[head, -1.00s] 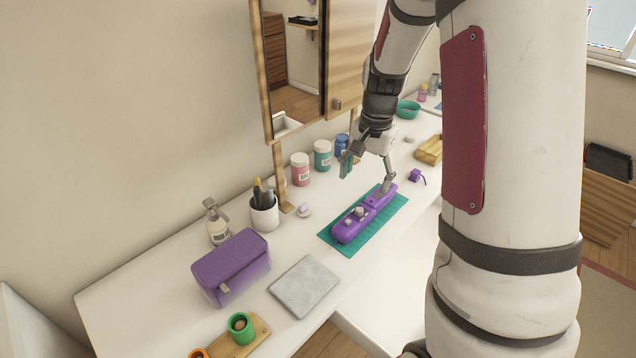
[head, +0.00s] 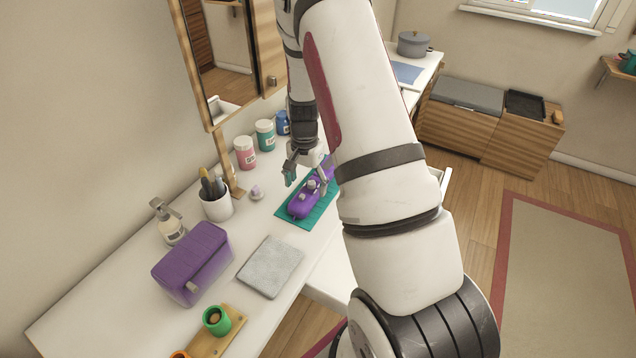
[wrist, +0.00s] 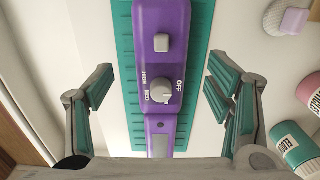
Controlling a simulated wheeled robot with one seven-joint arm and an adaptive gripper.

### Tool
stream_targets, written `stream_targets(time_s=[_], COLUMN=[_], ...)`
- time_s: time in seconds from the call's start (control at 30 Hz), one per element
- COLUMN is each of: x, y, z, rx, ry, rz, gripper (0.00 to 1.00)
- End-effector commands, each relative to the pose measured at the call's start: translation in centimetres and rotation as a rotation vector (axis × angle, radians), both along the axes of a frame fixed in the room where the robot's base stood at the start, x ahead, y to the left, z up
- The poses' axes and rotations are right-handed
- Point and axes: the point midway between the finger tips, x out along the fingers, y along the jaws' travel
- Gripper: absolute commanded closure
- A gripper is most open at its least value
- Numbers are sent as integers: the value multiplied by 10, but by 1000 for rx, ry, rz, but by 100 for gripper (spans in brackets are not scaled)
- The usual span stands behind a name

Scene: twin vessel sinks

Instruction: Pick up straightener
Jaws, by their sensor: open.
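The purple straightener (head: 302,205) lies on a teal ridged mat (head: 290,218) on the white counter. In the wrist view the straightener (wrist: 161,22) runs lengthwise down the middle, with a grey dial marked OFF, MED and HIGH and a light square button. My gripper (head: 305,176) is over the straightener, toward its far end. In the wrist view my gripper (wrist: 160,95) is open, its teal-padded fingers apart on either side of the straightener. I see no finger touching it. Part of the straightener is hidden by my gripper and arm.
A pink-labelled jar (head: 245,153), a teal jar (head: 264,136) and a blue jar (head: 283,122) stand along the wall. The mirror cabinet (head: 222,60) overhangs the counter.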

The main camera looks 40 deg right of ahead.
Motion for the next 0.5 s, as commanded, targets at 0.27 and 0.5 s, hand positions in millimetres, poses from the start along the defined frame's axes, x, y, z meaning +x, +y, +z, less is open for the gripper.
stream_targets(time_s=[0.27, 0.5], x=[-2, 0], y=[6, 5], z=[-35, -51], rx=[3, 1], ry=[4, 0], rz=[0, 0], gripper=[27, 27])
